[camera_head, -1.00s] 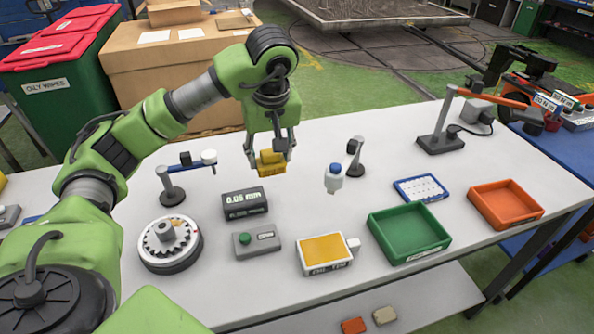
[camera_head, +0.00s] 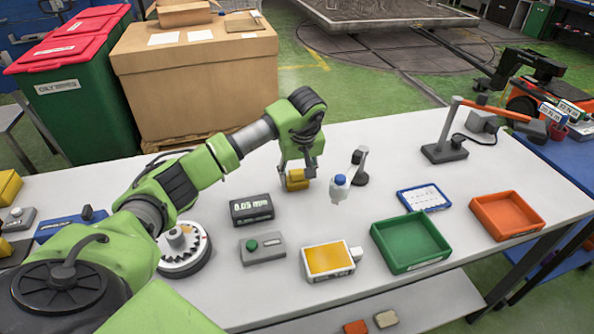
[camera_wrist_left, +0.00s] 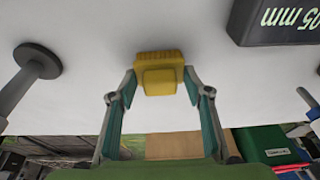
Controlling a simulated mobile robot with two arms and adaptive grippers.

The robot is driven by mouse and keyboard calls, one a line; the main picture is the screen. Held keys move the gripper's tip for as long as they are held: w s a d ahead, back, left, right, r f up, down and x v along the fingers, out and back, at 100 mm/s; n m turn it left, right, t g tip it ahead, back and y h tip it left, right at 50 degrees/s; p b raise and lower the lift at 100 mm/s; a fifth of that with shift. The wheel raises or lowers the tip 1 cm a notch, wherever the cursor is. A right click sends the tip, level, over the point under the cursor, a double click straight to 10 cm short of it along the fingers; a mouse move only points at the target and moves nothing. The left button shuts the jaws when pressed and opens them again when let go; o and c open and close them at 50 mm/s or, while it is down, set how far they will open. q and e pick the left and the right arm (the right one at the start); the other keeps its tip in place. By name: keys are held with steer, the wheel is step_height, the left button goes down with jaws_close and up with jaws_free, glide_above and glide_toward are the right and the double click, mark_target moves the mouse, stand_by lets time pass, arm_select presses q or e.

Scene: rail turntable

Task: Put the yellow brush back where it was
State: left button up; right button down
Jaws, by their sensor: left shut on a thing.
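The yellow brush (camera_head: 296,182) is held between the fingers of my left gripper (camera_head: 298,174), at the back middle of the white table. In the left wrist view the brush (camera_wrist_left: 160,76) sits between the two fingertips (camera_wrist_left: 160,88), its ribbed edge pointing away from the gripper. The brush is close to the table surface, but I cannot tell whether it touches. A white bottle with a blue cap (camera_head: 340,188) stands just right of it. My right gripper is not in view.
A small dark stand (camera_head: 359,168) is behind the bottle. A gauge display (camera_head: 251,209), a green-button box (camera_head: 262,249) and a yellow-topped tin (camera_head: 328,260) lie in front. Green (camera_head: 410,264) and orange (camera_head: 506,236) trays are at right. Bare table lies behind the brush.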

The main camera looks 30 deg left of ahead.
arm_select(q)
steer(key=shift+f, duration=0.1)
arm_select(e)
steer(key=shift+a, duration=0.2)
arm_select(q)
steer(key=shift+f, duration=0.1)
steer(key=o, duration=1)
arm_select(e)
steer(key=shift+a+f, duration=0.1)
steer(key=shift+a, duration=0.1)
arm_select(q)
steer(key=shift+r, duration=0.35)
steer(key=b+v, duration=0.2)
steer(key=v, duration=0.9)
steer(key=shift+s+d+r, duration=0.1)
steer(key=shift+r, duration=0.2)
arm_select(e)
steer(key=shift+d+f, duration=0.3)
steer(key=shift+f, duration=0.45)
